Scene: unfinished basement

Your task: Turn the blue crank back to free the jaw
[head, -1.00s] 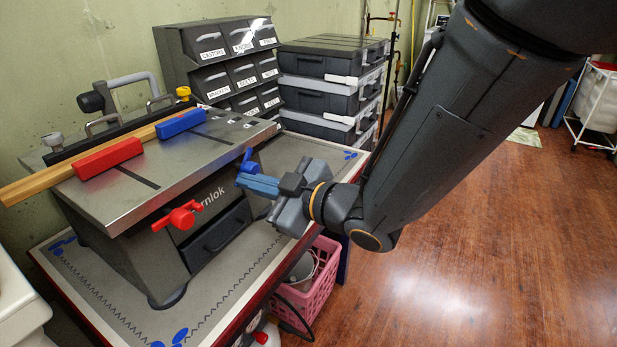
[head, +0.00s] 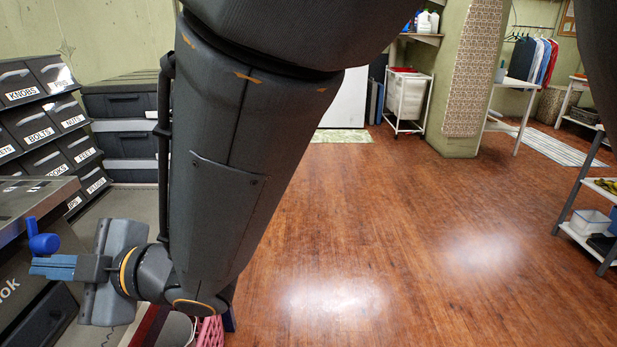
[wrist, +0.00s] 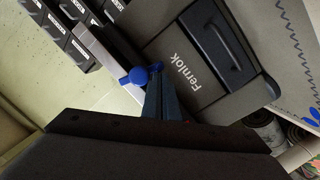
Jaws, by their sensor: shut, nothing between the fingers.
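Labelled bins (head: 35,125) and stacked dark cases (head: 125,125) stand behind the bench. A pink basket (head: 210,331) is below my arm. Wooden floor to the right is open, with a shelf (head: 590,215) at the far right.

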